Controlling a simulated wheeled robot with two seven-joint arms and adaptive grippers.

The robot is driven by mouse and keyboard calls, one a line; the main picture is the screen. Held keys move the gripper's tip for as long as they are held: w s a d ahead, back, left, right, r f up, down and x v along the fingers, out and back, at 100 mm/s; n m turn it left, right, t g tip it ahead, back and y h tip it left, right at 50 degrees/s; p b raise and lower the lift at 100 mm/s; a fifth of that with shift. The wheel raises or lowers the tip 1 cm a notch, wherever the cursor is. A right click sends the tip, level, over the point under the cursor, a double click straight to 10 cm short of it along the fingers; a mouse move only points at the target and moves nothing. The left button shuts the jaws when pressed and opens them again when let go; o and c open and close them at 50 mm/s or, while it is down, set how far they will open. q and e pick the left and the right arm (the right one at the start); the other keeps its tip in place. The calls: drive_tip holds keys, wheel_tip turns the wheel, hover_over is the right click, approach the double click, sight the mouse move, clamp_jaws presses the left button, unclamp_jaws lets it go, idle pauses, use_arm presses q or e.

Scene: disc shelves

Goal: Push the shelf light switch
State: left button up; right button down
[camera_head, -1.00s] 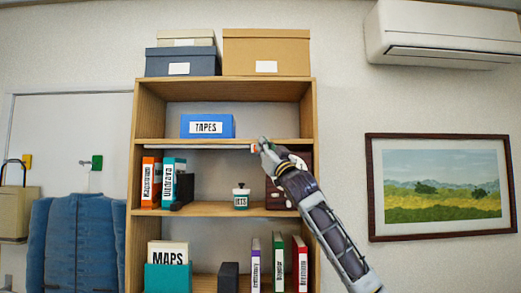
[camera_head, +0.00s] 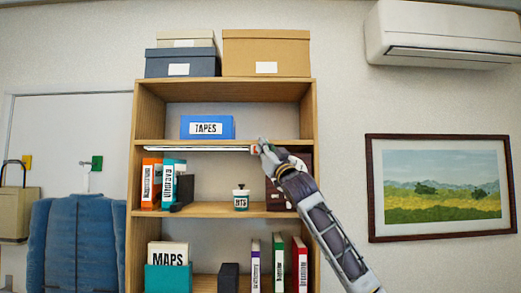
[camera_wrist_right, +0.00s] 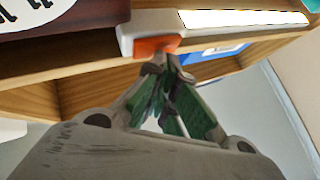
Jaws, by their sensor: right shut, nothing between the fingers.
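The light strip (camera_head: 195,149) runs along the underside of the shelf board below the blue TAPES box, and it glows white. Its orange-red switch (camera_head: 255,149) sits at the strip's right end. In the right wrist view the orange switch (camera_wrist_right: 155,46) is on the white end housing, beside the bright strip (camera_wrist_right: 245,18). My right gripper (camera_head: 262,146) is shut and empty, with its fingertips at the switch. In the wrist view the fingertips (camera_wrist_right: 166,62) are right by the switch's lower edge; whether they touch cannot be told. My left gripper is not in view.
The blue TAPES box (camera_head: 208,127) stands on the board above. A dark red box (camera_head: 276,196) is behind my right wrist.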

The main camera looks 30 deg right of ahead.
drive_tip(key=shift+s+a+f, duration=0.1)
drive_tip(key=shift+s+a, duration=0.1)
drive_tip(key=shift+s, duration=0.2)
idle(0.8)
drive_tip(key=s+a+b, duration=0.1)
drive_tip(key=s+a, duration=0.1)
drive_tip(key=s, duration=0.1)
drive_tip(key=s+a+b, duration=0.1)
drive_tip(key=s, duration=0.1)
drive_tip(key=shift+b, duration=0.3)
idle(0.3)
idle(0.4)
